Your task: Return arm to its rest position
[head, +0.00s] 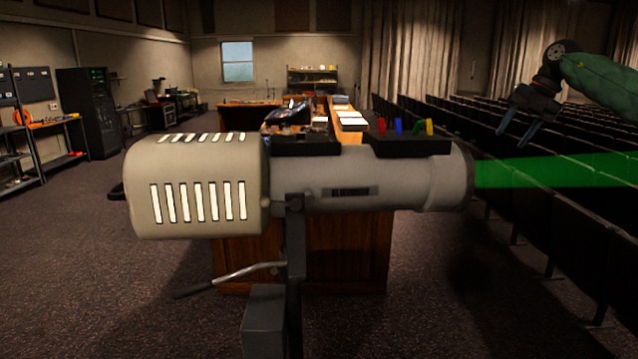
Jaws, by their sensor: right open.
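My right gripper (518,127) is at the upper right, at the end of my arm with a green sleeve-like cover. Its two grey fingers point down and are spread apart with nothing between them. It hangs in the air to the right of a large spotlight (345,187) and above its green beam, clear of both. The spotlight has a beige vented housing on the left and a grey barrel on the right. My left gripper is not in view.
The spotlight stands on a dark post (294,270) with a handle (228,280) at lower left. Coloured levers (405,126) sit on top of its barrel. Behind it is a wooden desk (345,250). Rows of dark seats (560,200) fill the right. Shelving (45,130) stands far left; the left floor is clear.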

